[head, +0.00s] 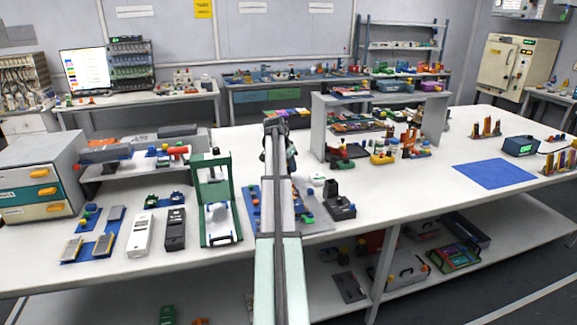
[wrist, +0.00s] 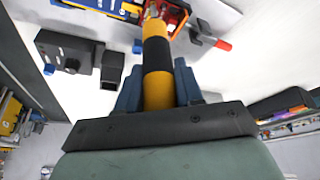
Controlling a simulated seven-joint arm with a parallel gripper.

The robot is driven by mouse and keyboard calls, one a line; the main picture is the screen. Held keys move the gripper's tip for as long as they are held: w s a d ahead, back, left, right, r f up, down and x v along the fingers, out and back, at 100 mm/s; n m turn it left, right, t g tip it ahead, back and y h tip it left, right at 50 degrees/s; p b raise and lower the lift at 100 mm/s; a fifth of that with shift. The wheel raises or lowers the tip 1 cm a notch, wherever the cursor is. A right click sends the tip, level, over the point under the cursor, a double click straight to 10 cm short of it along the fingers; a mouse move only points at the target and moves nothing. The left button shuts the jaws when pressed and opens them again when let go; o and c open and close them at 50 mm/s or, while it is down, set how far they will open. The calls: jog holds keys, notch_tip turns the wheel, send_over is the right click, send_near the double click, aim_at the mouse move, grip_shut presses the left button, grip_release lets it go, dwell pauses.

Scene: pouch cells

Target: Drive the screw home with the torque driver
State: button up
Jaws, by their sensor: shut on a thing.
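My gripper (wrist: 158,82) is shut on the torque driver (wrist: 157,52), a cylinder with yellow and black bands, held between two blue fingers in the wrist view. The driver's far end reaches toward an orange-red part (wrist: 177,14) at the top of that view. I cannot tell whether its tip touches anything. The screw cannot be made out in either view. In the head view my arm runs up the middle over the bench, and the gripper and driver cannot be made out there.
A green press frame (head: 211,158) stands left of my arm, and a black device (head: 341,208) sits close on its right. A grey shelf (head: 318,127) with parts stands farther right. The white bench (head: 410,200) is clear at front right, near a blue mat (head: 493,174).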

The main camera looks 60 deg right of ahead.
jog(key=shift+f, duration=0.95)
dwell(2.2)
jog(key=shift+r, duration=0.1)
dwell(0.8)
jog(key=shift+r, duration=3.5)
